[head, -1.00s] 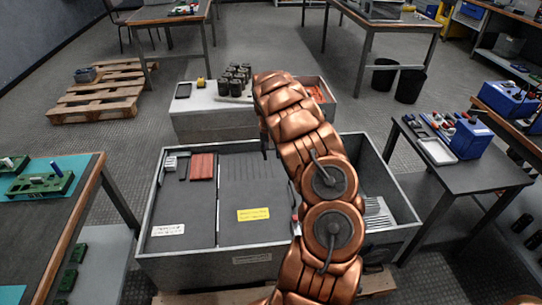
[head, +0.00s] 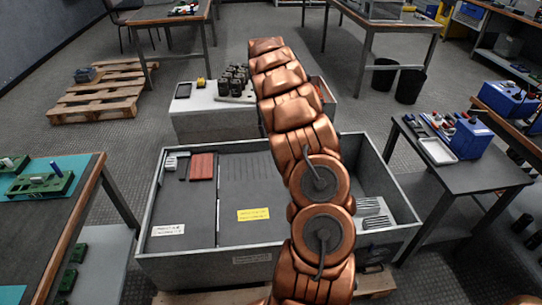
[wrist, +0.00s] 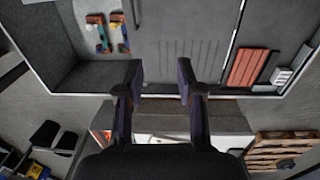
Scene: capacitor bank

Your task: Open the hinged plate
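A grey cabinet (head: 146,225) lies open-topped on the floor. In it is a flat dark plate with slots (head: 262,168) and a yellow label (head: 253,214); a second dark plate (head: 190,215) with a white label lies left of it. I cannot tell from these frames where a hinge is. The slotted plate also shows in the wrist view (wrist: 195,22), lying flat. My gripper (wrist: 160,76) is open and empty, its fingers apart near the cabinet's far edge in that picture. In the head view my arm hides the gripper and the plate's right part.
A red block (head: 202,167) sits on the left plate. The right compartment is open, with metal fins (head: 375,215); the wrist view shows small red and blue parts (wrist: 97,34). A low grey bench (head: 200,122) with black parts stands behind. Tables (head: 455,175) flank both sides.

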